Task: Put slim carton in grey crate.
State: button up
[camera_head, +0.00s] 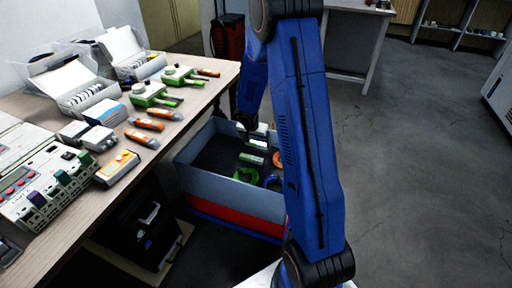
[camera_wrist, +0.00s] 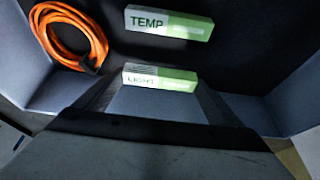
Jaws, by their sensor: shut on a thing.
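A slim white-and-green carton labelled LIGHT (camera_wrist: 160,78) is between the fingertips of my gripper (camera_wrist: 158,92) in the wrist view. My gripper (camera_head: 247,127) is shut on it, over the far part of the grey crate (camera_head: 232,190) in the head view. The crate's inner wall (camera_wrist: 28,50) shows in the wrist view. A similar carton labelled TEMP (camera_wrist: 168,23) lies on the dark crate floor. The held carton's height above the floor is hard to judge. My blue arm hides the crate's right side in the head view.
An orange cable coil (camera_wrist: 68,38) lies in the crate, and a green ring (camera_head: 246,175) shows in the head view. The crate stands on a red one (camera_head: 235,219). The table (camera_head: 160,160) at left holds devices, boxes and tools. Floor at right is clear.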

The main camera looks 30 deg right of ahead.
aim_at(256, 145)
jog(key=shift+f, duration=1.5)
jog(key=shift+f, duration=0.1)
jog(key=o, duration=0.8)
jog(key=s+a+r+n, duration=0.1)
jog(key=s+a+r, duration=0.15)
jog(key=r, duration=0.45)
jog(key=s+a+r, duration=0.2)
jog(key=s+r, duration=0.2)
jog(key=r, duration=0.4)
jog(key=s+a+r+n, duration=0.1)
jog(key=s+a+r, duration=0.1)
jog(key=s+r, duration=0.35)
jog(key=s+a+r+n+y, duration=0.1)
jog(key=s+a+r, duration=0.3)
jog(key=s, duration=0.5)
jog(key=s+a+r+n+t+y, duration=0.1)
jog(key=s+a+r+n, duration=0.3)
jog(key=s, duration=0.5)
jog(key=s+a+r+n+t+y, duration=0.1)
jog(key=s+a+r+n, duration=0.2)
jog(key=s, duration=0.6)
jog(key=shift+a+r+y, duration=0.15)
jog(key=shift+a+r, duration=0.35)
jog(key=shift+r, duration=0.2)
jog(key=shift+a+r+y, duration=0.15)
jog(key=shift+a+r, duration=0.3)
jog(key=shift+r, duration=0.2)
